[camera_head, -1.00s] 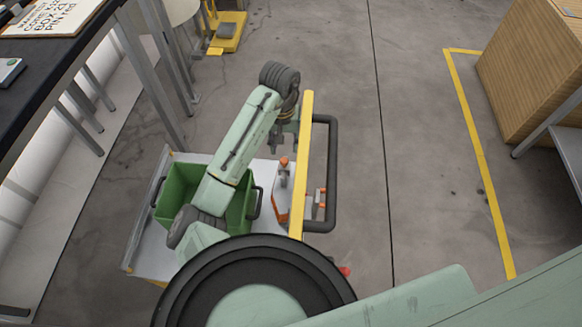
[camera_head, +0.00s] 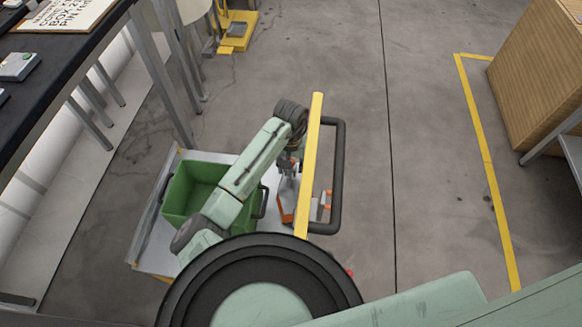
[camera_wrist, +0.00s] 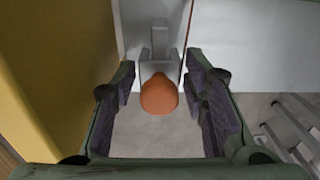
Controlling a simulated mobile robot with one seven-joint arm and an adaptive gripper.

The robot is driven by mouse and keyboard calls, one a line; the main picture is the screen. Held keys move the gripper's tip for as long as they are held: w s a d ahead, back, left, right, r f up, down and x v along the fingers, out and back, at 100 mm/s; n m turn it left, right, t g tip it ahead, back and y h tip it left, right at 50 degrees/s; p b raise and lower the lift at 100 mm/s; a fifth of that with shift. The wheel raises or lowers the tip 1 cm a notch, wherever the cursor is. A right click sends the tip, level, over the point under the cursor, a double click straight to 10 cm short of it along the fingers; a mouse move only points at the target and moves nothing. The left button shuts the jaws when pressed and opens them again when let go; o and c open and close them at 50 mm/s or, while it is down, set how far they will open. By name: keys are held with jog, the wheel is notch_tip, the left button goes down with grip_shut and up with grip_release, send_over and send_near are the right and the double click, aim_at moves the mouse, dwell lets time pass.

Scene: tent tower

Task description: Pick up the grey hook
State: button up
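A grey upright piece with an orange rounded end, which looks like the grey hook (camera_wrist: 160,48), shows in the wrist view. Its orange end (camera_wrist: 159,96) lies between the two dark finger pads of my gripper (camera_wrist: 160,76). The fingers are open, with a gap on both sides of the orange end. In the head view my gripper (camera_head: 288,168) points down over the cart, just left of the yellow bar. The hook is mostly hidden there by my gripper, above an orange and grey part (camera_head: 287,205).
A green bin (camera_head: 186,185) stands on the cart (camera_head: 150,232) at left. The yellow bar (camera_head: 312,160) and a dark handle (camera_head: 340,170) rise close to the right of my gripper. A black-topped table (camera_head: 60,88) is at upper left. Open floor lies right.

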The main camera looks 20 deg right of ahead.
jog(key=shift+c, duration=0.4)
grip_shut()
jog(key=shift+r, duration=0.15)
